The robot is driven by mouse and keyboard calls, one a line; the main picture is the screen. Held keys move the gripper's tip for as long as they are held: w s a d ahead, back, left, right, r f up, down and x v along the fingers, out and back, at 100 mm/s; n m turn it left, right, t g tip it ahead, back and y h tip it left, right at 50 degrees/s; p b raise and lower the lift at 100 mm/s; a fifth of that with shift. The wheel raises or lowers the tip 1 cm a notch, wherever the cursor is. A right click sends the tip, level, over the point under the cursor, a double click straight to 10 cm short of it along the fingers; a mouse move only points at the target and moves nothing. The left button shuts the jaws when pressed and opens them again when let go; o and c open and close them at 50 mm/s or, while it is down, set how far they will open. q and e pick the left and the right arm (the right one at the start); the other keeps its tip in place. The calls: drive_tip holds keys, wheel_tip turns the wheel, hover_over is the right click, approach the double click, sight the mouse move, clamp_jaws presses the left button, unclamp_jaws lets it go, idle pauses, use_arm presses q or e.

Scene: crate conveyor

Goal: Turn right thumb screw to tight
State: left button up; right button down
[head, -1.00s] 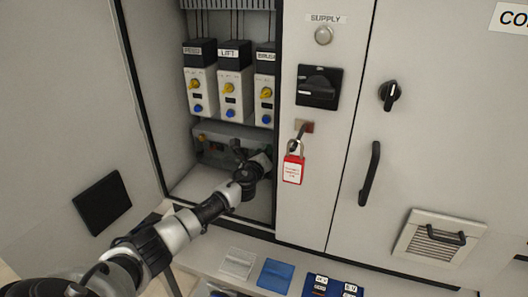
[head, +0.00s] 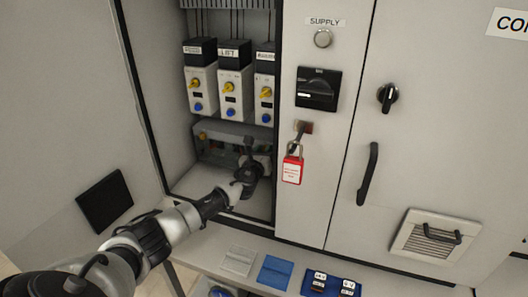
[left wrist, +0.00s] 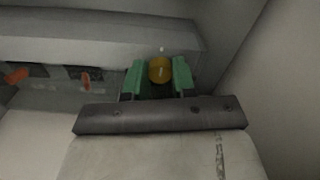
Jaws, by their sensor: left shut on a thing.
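A grey box unit (head: 215,157) sits low in the open cabinet. A brass-yellow round screw head, the right thumb screw (left wrist: 159,70), shows in the left wrist view between two green finger pads. My left gripper (left wrist: 159,78) is shut on it. In the head view my left gripper (head: 250,150) is at the right end of the grey box, and my wrist hides the screw there. How tight the screw is cannot be told. My right gripper is in neither view.
Drive modules (head: 235,88) with yellow and blue knobs hang above the box. The cabinet's side wall and the post with a red padlock (head: 292,169) stand close to the right of my gripper. A ledge (head: 210,245) with coloured plates lies below.

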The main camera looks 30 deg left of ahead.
use_arm(q)
drive_tip(key=shift+f, duration=0.15)
drive_tip(key=o, duration=0.9)
drive_tip(key=shift+s, duration=0.1)
drive_tip(key=v, duration=1)
drive_tip(key=shift+s+p, duration=0.35)
